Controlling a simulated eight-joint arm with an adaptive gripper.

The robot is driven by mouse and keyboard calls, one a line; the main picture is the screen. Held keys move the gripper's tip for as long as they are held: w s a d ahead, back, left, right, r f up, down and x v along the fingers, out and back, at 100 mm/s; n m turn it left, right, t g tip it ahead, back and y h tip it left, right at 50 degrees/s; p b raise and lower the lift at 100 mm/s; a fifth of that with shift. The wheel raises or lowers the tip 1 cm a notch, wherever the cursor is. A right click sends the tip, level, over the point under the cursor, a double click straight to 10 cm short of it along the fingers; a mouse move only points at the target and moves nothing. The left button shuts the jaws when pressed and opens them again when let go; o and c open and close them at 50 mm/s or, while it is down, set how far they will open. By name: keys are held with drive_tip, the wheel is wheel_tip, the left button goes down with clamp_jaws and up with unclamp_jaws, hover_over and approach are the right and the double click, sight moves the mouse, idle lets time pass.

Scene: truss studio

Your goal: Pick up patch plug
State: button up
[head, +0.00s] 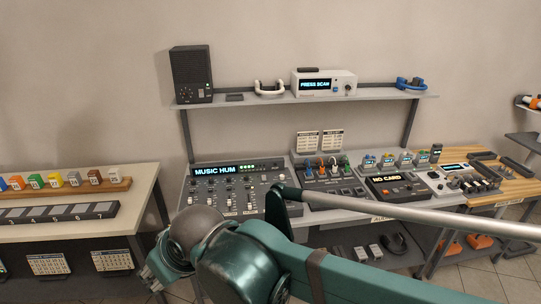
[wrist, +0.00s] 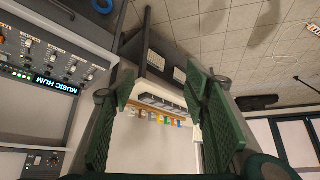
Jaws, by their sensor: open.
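Several small coloured plugs stand in a dark patch panel (head: 345,180) on the middle of the bench in the head view. I cannot tell which one is the patch plug. My gripper (wrist: 160,88) is open and empty in the wrist view, its green ridged pads wide apart. It points toward the side table, away from the patch panel.
The mixing console (head: 232,190) reading MUSIC HUM stands left of the patch panel. A card reader (head: 391,187) reading NO CARD is to its right. A shelf (head: 260,99) with a speaker (head: 191,75) hangs above. A side table (head: 100,233) holds coloured blocks at left.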

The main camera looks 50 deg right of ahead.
drive_tip(key=c, duration=0.3)
